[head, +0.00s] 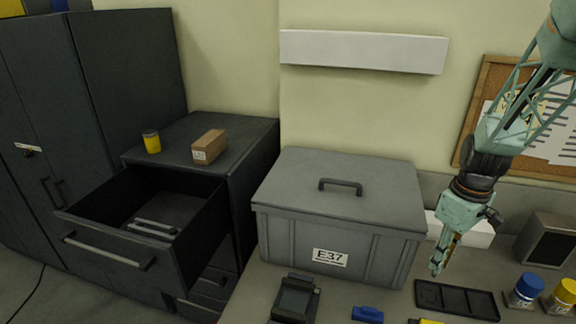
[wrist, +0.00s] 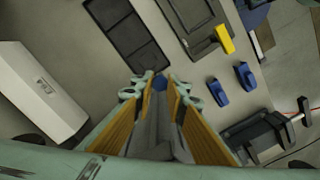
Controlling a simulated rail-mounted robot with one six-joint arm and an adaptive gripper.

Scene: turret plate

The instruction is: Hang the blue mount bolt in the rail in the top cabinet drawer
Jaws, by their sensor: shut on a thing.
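My gripper (head: 438,268) points down above the right side of the worktop, to the right of the grey E37 box. In the wrist view my gripper (wrist: 159,77) is shut on a small blue piece, which looks like the blue mount bolt (wrist: 159,83). Only its blue end shows between the fingertips; the rest is hidden. The top cabinet drawer (head: 105,250) is pulled open at the left. A light grey rail (head: 154,228) is inside it, towards the front of the drawer floor. The gripper is far to the right of the drawer.
The lidded grey box (head: 340,215) stands between gripper and drawer. A yellow can (head: 152,141) and brown carton (head: 209,146) stand on the cabinet. A black compartment tray (head: 456,299), a blue block (head: 367,314), a dark device (head: 295,298) and paint pots (head: 524,290) are on the worktop.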

